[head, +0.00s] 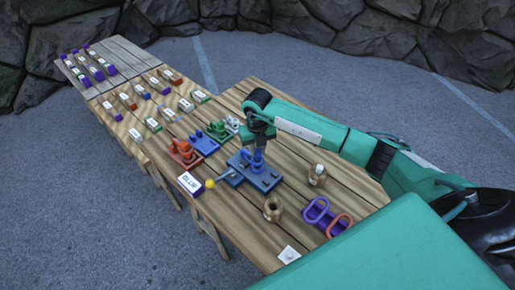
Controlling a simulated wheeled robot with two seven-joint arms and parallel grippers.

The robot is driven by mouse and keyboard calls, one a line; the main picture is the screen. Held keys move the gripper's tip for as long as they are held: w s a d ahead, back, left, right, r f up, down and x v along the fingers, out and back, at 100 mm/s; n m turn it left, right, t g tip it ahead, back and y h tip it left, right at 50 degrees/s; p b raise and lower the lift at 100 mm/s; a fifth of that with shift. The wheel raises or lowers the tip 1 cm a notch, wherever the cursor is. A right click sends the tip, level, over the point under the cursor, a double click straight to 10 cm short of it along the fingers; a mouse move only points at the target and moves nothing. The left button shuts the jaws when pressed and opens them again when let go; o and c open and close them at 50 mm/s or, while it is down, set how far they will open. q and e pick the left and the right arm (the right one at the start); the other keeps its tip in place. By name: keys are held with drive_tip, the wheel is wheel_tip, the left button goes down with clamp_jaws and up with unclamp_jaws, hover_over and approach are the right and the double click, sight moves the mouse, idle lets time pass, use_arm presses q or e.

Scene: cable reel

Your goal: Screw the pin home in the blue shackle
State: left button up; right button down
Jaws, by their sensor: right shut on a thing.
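The blue shackle (258,161) stands upright on a blue base plate (268,182) near the middle of the table. My right gripper (259,149) points down from above and is shut on the pin at the top of the shackle. The fingers hide most of the pin, so how deep it sits cannot be told. A grey bar with a yellow ball end (210,184) sticks out from the left side of the plate. My left gripper is not in view.
A white lettered card (190,183) lies left of the plate. Red (184,151) and green (217,130) fittings stand behind it. A wooden ring (273,208), a wooden cup (317,175) and purple loops (318,212) are nearer me. Several labelled blocks lie toward the far left.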

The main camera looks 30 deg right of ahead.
drive_tip(key=shift+f+b, duration=0.5)
drive_tip(key=shift+f, duration=0.15)
idle(0.3)
